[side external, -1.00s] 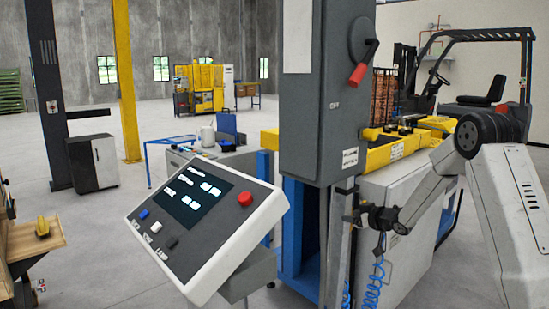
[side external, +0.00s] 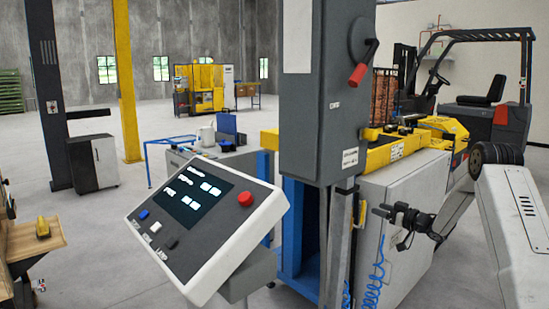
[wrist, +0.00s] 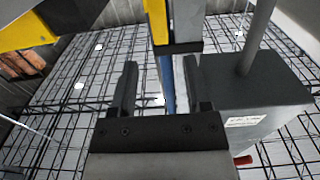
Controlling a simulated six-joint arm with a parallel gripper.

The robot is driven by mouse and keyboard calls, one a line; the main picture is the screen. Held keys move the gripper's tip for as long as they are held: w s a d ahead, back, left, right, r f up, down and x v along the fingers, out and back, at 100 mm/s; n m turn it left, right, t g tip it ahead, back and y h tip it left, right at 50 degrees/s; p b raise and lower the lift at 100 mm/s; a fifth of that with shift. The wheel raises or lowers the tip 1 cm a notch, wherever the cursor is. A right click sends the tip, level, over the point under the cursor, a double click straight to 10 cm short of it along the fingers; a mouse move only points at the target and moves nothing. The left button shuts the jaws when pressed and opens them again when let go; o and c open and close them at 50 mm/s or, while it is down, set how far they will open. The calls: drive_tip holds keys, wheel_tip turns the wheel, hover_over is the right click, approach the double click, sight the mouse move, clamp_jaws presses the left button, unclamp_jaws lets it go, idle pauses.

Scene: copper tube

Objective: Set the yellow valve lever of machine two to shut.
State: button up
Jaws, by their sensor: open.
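A small yellow piece (side external: 362,213), which looks like the valve lever, stands upright beside the grey pipe at the front of the machine in the side view. Which setting it is at is too small to tell. My gripper (side external: 388,228) is to the right of it, apart from it, with its fingers spread and nothing seen between them. In the wrist view my gripper (wrist: 158,68) is open. A yellow strip (wrist: 157,20) runs upright beyond the fingertips there; I cannot tell whether it is the lever.
A grey cabinet (side external: 322,110) with a red-handled switch (side external: 358,75) rises left of my gripper. A tilted control panel (side external: 205,225) stands in front. Blue coiled hose (side external: 373,290) hangs below the gripper. A pale cabinet (side external: 405,190) lies behind it. A forklift (side external: 485,110) stands farther back.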

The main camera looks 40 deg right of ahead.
sight(365, 203)
drive_tip(key=shift+w, duration=3.45)
clamp_jaws()
